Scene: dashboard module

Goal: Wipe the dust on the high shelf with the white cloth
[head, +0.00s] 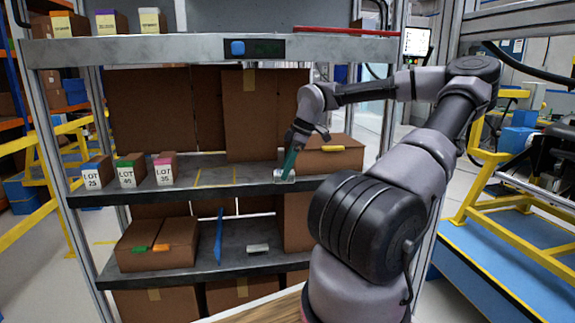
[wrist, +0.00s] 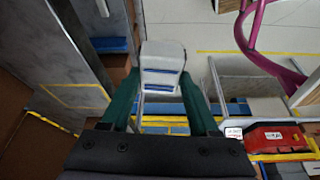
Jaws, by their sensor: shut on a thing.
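The white cloth (wrist: 163,55), a folded pad with blue stripes, is between the green fingertips of my gripper (wrist: 160,88) in the wrist view. My gripper (head: 289,160) is shut on it. In the head view the cloth (head: 284,176) shows as a small pale piece at the front edge of the middle shelf (head: 225,184); I cannot tell whether it touches the shelf. The top shelf (head: 150,50) is above my gripper. I cannot make out dust on any shelf. In the wrist view a grey shelf surface (wrist: 45,45) with yellow lines lies left of the cloth.
Several white-labelled LOT boxes (head: 127,171) stand on the middle shelf at the left. A brown carton (head: 322,158) with a yellow item on it is just right of my gripper. Yellow tape lines mark clear shelf between. The lower shelf holds cartons and a blue divider (head: 218,237).

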